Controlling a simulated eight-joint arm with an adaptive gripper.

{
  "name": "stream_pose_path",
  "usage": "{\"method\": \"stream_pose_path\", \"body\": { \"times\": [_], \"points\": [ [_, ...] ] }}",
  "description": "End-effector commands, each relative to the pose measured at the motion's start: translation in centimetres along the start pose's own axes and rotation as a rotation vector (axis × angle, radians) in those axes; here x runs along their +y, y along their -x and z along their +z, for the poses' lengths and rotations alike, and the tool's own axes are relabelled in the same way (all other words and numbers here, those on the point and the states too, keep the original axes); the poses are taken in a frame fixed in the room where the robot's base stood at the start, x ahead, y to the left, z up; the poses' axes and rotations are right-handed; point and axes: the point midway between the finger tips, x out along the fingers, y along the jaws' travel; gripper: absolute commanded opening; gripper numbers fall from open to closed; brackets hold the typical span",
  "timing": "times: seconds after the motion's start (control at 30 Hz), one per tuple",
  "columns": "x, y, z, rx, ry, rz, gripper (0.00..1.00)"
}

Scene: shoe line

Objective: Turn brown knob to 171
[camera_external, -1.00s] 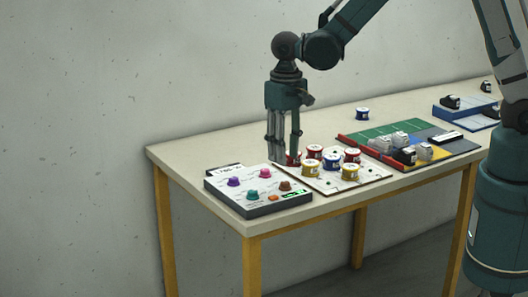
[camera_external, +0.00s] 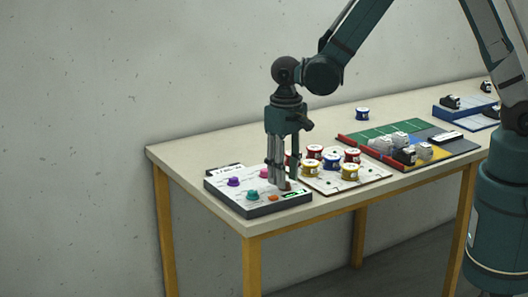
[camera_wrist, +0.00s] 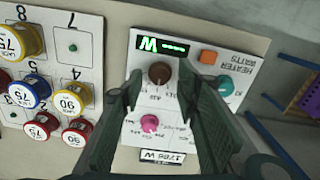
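The brown knob (camera_wrist: 159,72) is on the white face of a control panel (camera_wrist: 134,131), just below a lit green display (camera_wrist: 163,46) that reads W and dashes, upside down in the wrist view. My gripper (camera_wrist: 160,80) is open, with one finger on each side of the brown knob and visible gaps. In the external view, my gripper (camera_external: 283,184) is low over the panel's right part (camera_external: 238,207) and partly hides the brown knob. I cannot tell how far down the fingertips reach beside it.
The panel also has a pink knob (camera_wrist: 149,123), a teal knob (camera_wrist: 225,84), a purple knob (camera_external: 233,182) and an orange button (camera_wrist: 208,57). A board of several colored spools (camera_external: 330,160) lies close on the right. The table's left end (camera_external: 180,152) is clear.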

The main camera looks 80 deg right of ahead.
Motion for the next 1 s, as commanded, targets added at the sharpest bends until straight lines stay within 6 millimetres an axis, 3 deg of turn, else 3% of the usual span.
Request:
{"method": "stream_pose_path", "body": {
  "times": [0.47, 0.7, 1.0],
  "points": [
    [0.00, -0.85, 0.01, 0.000, 0.000, 0.000, 0.32],
    [0.00, -0.84, 0.01, 0.000, 0.000, 0.000, 0.04],
    [-0.01, -0.86, 0.01, 0.000, 0.014, 0.000, 0.04]
  ]
}}
